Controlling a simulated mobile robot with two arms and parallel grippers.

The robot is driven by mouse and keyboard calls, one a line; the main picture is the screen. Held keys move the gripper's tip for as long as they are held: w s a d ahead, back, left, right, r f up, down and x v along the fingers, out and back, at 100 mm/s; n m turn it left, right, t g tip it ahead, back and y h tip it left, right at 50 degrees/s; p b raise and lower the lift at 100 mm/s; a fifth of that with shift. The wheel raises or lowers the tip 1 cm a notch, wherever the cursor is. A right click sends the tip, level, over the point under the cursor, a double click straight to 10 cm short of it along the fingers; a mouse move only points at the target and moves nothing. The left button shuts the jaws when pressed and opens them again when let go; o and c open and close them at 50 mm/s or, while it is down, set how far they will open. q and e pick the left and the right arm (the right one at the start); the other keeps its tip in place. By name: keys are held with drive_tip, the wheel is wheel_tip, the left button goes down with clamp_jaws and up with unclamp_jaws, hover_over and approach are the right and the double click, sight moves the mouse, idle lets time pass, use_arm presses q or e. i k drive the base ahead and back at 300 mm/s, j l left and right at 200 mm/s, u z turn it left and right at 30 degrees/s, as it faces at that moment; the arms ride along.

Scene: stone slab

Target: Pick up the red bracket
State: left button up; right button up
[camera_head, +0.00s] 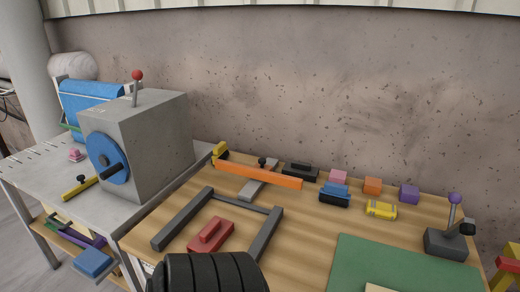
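A red bracket (211,236), a flat red piece with a raised bar on top, lies on the wooden tabletop (310,232). It sits between the arms of a dark grey U-shaped frame (262,238), apart from the frame's left arm. Its near edge is close to the bottom of the view.
A grey machine box (160,135) with a blue wheel stands left. An orange bar (258,175), small coloured blocks (372,186) and a yellow piece (381,210) lie behind. A green mat (400,265) and a lever box (446,243) are right.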

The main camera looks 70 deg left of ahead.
sight(210, 239)
drive_tip(key=u, duration=2.7)
drive_tip(key=z, duration=1.8)
drive_tip(key=u, duration=1.8)
drive_tip(key=j+z, duration=0.2)
drive_tip(key=z, duration=0.2)
drive_tip(key=j+z, duration=0.2)
drive_tip(key=z, duration=0.15)
drive_tip(key=k+j+z, duration=0.1)
drive_tip(key=z, duration=0.3)
drive_tip(key=k+j+z, duration=0.1)
drive_tip(key=j+z, duration=0.15)
drive_tip(key=z, duration=0.15)
